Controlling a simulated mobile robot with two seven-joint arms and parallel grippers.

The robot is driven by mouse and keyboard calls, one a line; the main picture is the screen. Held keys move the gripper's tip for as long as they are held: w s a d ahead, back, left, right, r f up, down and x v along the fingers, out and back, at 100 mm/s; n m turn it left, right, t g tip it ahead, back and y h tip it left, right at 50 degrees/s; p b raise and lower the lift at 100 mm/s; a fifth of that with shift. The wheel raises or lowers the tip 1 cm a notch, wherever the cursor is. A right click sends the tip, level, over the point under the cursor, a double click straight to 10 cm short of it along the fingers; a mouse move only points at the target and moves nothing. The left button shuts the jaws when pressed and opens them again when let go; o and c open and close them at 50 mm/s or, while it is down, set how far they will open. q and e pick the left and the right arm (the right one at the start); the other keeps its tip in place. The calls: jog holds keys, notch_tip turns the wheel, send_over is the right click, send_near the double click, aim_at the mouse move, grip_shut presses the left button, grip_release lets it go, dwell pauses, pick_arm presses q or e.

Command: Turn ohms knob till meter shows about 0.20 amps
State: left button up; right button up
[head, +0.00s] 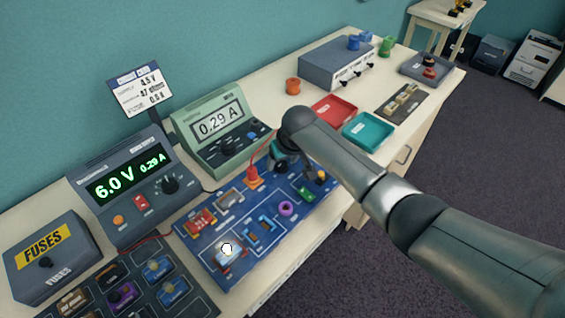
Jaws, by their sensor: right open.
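The green meter (212,138) stands at the back of the table and reads 0.29 A. A blue circuit board (215,262) lies in front of it, with several coloured parts on it. My right arm reaches in from the right, and my right gripper (284,162) points down over the board's far right part. It is open, mostly hidden behind its own wrist. A dark round part shows under it; I cannot tell whether this is the ohms knob or whether the fingers touch it. My left gripper is out of view.
A power supply (125,183) reads 6.0 V and 0.29 A, with a card above it. A fuse box (45,258) and a dark parts tray (118,292) are at left. Red (333,110) and teal (368,131) trays lie beyond my arm, near a grey box (337,64).

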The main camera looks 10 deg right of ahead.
jog(key=shift+f, duration=0.15)
grip_shut()
dwell(0.6)
